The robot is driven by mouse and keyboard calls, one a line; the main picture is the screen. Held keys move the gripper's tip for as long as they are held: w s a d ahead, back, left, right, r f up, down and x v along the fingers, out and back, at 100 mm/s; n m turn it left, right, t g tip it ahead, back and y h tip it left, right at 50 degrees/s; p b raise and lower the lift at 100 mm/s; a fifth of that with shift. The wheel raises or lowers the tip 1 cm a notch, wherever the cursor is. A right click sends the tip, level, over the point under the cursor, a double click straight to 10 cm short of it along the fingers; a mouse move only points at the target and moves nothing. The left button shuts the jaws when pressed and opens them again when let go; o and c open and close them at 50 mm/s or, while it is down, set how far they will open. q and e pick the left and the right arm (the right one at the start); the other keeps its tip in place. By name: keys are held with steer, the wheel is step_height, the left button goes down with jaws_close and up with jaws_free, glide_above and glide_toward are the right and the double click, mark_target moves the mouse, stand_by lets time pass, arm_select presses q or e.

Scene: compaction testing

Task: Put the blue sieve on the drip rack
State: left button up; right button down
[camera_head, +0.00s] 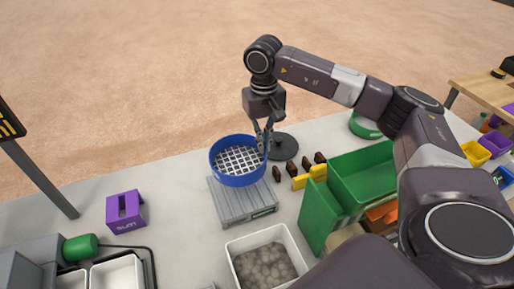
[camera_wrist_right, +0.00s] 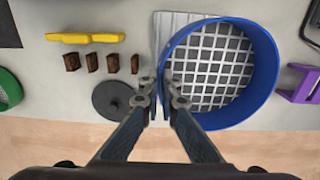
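The blue sieve (camera_head: 238,180) is a round blue ring with a grey mesh. In the head view it is over the far part of the grey slatted drip rack (camera_head: 243,203); I cannot tell whether it touches the rack. My right gripper (camera_head: 264,148) is at the sieve's right rim. In the right wrist view the fingertips (camera_wrist_right: 163,88) are close together with the rim of the sieve (camera_wrist_right: 270,75) between them. A corner of the rack (camera_wrist_right: 172,25) shows beside the sieve there. My left gripper is not in view.
A white bin of grey stones (camera_head: 234,262) stands in front of the rack. A green bin (camera_head: 362,176), brown blocks (camera_head: 306,163) and a dark round disc (camera_head: 283,147) are to the right. A purple holder (camera_head: 125,211) stands to the left, with clear table between.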

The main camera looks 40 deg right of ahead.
steer(key=shift+f+b, duration=0.25)
steer(key=shift+b, duration=0.1)
steer(key=shift+f+b, duration=0.6)
steer(key=shift+f, duration=0.1)
arm_select(q)
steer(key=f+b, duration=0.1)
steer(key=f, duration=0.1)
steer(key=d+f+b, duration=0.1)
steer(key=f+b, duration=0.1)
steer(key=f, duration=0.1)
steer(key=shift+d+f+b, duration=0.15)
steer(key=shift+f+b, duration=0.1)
steer(key=shift+b, duration=0.05)
arm_select(e)
step_height(320, 180, down, 5)
steer(key=shift+r, duration=0.15)
arm_select(q)
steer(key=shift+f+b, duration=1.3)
steer(key=shift+b, duration=0.05)
arm_select(e)
steer(key=shift+f, duration=1.6)
steer(key=c, duration=2.1)
jaws_free()
